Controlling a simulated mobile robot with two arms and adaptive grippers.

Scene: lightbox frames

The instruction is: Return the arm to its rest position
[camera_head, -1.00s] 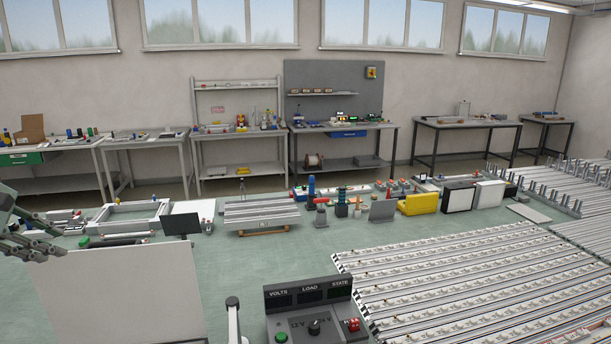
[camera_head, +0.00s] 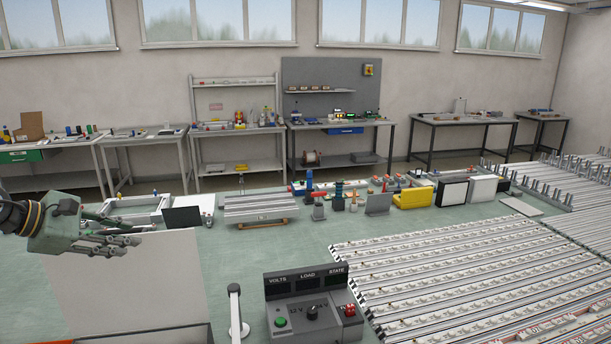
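My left arm comes in at the left edge. Its green-grey gripper (camera_head: 122,240) hangs above the bench, in front of the upper part of a large pale panel (camera_head: 150,285). The fingers point right and overlap in the view, so I cannot tell how far apart they are. I see no object held between them. My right arm and gripper are not in view.
A control box (camera_head: 310,305) with displays and knobs stands at the front middle, beside a pale post (camera_head: 235,312). Long rail strips (camera_head: 470,270) fill the right. A dark screen (camera_head: 182,218), a slatted rack (camera_head: 258,205) and a yellow block (camera_head: 412,197) stand farther back.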

